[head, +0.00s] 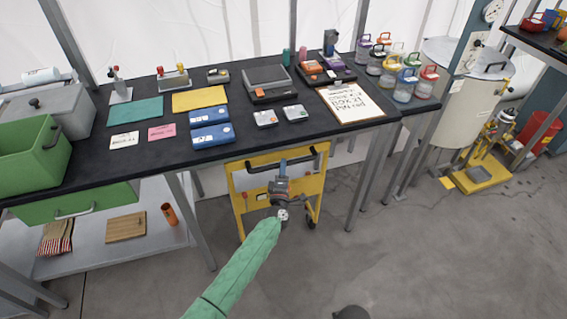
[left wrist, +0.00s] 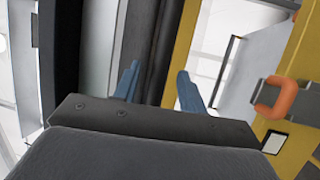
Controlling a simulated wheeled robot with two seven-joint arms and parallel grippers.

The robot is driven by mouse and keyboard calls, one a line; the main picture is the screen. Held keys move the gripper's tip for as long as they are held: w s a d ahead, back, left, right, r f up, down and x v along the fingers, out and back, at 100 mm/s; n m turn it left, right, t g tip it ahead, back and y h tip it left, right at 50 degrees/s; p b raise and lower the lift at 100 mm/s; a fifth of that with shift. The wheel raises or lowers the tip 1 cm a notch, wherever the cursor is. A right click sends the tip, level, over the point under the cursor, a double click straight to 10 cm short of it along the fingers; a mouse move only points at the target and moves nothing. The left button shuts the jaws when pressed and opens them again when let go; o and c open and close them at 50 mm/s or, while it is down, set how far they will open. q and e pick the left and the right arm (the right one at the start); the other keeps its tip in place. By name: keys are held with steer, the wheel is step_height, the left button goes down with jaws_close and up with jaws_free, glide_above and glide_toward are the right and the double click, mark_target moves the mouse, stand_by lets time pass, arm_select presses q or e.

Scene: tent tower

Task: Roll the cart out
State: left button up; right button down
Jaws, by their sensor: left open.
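The yellow cart (head: 256,178) stands under the dark-topped bench, with a black bar handle (head: 262,166) across its upper front. My left gripper (head: 283,167) is in front of the cart at the handle, near its middle. In the left wrist view the two blue fingers (left wrist: 158,85) stand apart, with the dark handle bar (left wrist: 158,40) running between them; I cannot tell whether they touch it. The cart's yellow frame (left wrist: 181,45) shows beside the bar. My left forearm hides part of the cart's lower front. My right gripper is not in view.
The bench (head: 235,165) above carries several cases, mats and a clipboard (head: 350,103). Bench legs (head: 190,220) and (head: 370,180) stand either side of the cart. A lower shelf (head: 100,250) is at left. The grey floor (head: 420,250) in front and right is largely clear.

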arm_select(q)
steer(key=shift+x, duration=1.3)
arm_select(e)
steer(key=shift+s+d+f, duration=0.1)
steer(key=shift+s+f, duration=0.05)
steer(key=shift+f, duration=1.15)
arm_select(q)
steer(key=shift+c, duration=0.3)
jaws_close()
